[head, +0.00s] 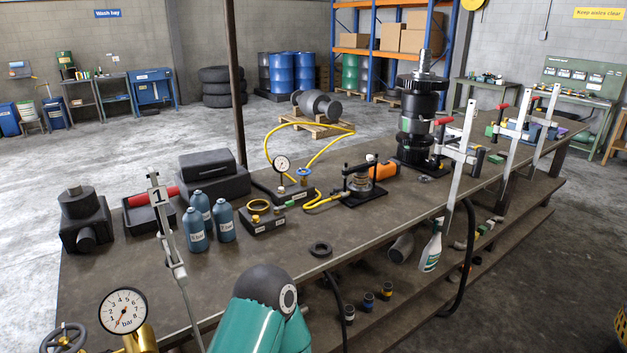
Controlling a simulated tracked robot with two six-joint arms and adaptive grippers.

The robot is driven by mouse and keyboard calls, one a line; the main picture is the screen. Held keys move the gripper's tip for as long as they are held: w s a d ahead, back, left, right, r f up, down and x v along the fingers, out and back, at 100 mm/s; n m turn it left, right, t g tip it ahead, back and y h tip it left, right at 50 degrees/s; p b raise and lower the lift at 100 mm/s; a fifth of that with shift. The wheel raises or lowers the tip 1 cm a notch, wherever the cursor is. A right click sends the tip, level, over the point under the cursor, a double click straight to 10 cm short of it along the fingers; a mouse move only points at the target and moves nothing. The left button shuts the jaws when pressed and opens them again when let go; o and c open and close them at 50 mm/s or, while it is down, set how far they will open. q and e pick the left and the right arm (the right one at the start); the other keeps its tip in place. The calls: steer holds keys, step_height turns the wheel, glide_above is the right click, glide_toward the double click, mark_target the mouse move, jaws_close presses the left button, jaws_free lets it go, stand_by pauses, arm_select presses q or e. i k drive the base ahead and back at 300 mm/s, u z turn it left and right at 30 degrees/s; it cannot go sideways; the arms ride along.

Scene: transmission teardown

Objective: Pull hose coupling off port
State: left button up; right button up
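A yellow hose (340,133) loops over the middle of the bench around a pressure gauge (282,164), which stands on a dark block with a blue handwheel (304,173). A short yellow hose end with a brass-coloured fitting (309,205) lies in front of that block, near a dark port block (262,219) with white labels and a brass ring. The coupling is too small for me to tell whether it is seated on a port. Neither of my grippers is in view.
The bench (240,270) also carries blue bottles (194,230), black cases (213,178), a clamped fixture (361,184) and a tall black gear stack (417,120). Upright bar clamps (461,150) line its front edge.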

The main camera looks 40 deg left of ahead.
mark_target(342, 195)
steer(key=u, duration=0.2)
steer(key=i, duration=1.15)
steer(key=u, duration=0.1)
steer(key=k, duration=0.8)
steer(key=u, duration=0.2)
steer(key=i, duration=0.8)
steer(key=z, duration=0.05)
